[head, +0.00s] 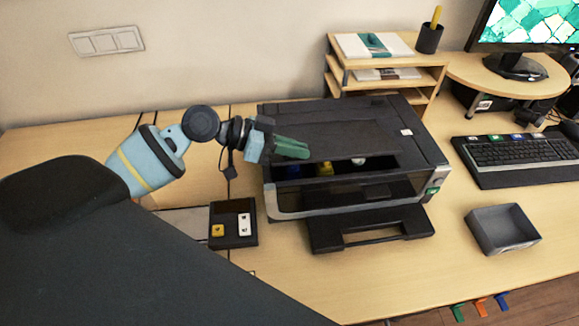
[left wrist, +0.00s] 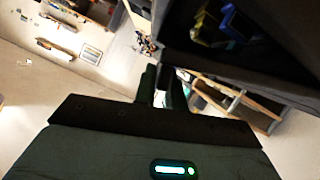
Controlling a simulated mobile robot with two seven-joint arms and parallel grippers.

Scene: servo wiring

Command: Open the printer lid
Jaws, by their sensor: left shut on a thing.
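The black printer (head: 425,155) stands on the desk, with its lid (head: 350,130) raised a little at the front. Through the gap below the lid's front edge I see a yellow part (head: 325,169), a blue part and a pale round part inside. My left gripper (head: 292,148), with green fingers, is shut on the lid at its front left. In the left wrist view the fingers (left wrist: 161,88) reach up beside the dark printer, and its blue and yellow inside parts (left wrist: 225,22) show at upper right. The exact grip contact is hidden. My right gripper is not in view.
An output tray (head: 322,236) sticks out at the printer's front. A small black box (head: 233,231) with yellow and white pieces lies left of it. A wooden paper shelf (head: 405,84) stands behind. A keyboard (head: 515,158) and grey bin (head: 490,235) are to the right.

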